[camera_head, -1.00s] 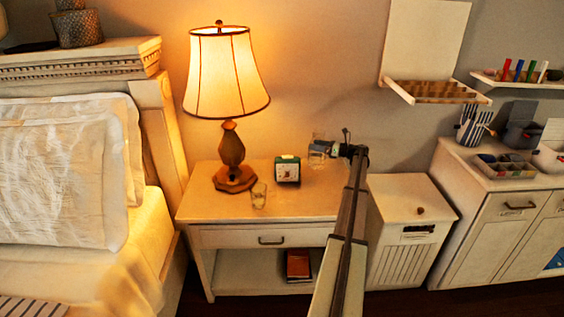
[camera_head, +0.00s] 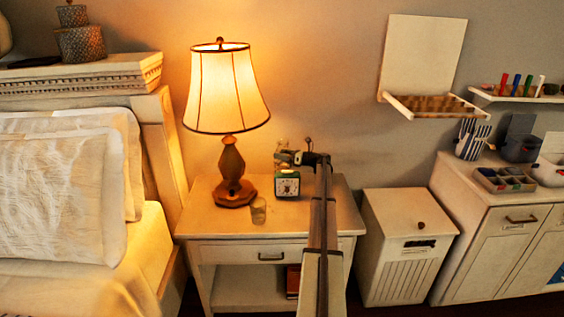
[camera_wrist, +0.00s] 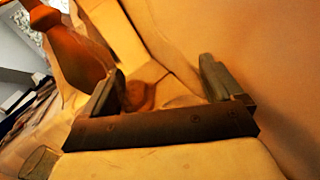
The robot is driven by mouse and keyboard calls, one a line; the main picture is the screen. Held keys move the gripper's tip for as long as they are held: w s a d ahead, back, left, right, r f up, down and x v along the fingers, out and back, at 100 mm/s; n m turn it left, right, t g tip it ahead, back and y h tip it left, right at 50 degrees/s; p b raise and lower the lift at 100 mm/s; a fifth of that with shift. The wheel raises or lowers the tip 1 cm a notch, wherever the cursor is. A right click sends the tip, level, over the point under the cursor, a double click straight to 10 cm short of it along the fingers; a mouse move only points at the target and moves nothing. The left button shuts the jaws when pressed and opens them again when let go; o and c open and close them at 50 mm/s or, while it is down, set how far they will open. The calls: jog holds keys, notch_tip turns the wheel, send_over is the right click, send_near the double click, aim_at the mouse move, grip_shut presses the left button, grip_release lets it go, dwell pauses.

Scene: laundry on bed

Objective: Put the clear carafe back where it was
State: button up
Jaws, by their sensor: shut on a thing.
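The clear carafe (camera_head: 282,145) is at the back of the nightstand, just above and behind the alarm clock in the head view. It is faint, and its lower part is hidden by my gripper and the clock. My gripper (camera_head: 290,158) is shut on the carafe, with the arm reaching in from the front. I cannot tell whether the carafe's base touches the nightstand top (camera_head: 215,222). In the wrist view, the two fingers of my gripper (camera_wrist: 158,85) stand apart; the carafe between them is too transparent to outline clearly.
The lit lamp (camera_head: 232,165) stands left of the carafe; its base also shows in the wrist view (camera_wrist: 78,50). A small drinking glass (camera_head: 259,211) stands near the front, left of the green alarm clock (camera_head: 287,184). A white hamper (camera_head: 408,235) stands to the right.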

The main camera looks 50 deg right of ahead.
jog(key=shift+w+a+f, duration=0.1)
jog(key=shift+w+f, duration=0.05)
jog(key=shift+f, duration=0.7)
jog(key=shift+w+f, duration=0.1)
jog(key=shift+f, duration=0.75)
jog(key=shift+f, duration=0.1)
jog(key=o, duration=1.4)
jog(key=shift+c, duration=0.2)
jog(key=shift+s, duration=0.1)
jog(key=v, duration=1.2)
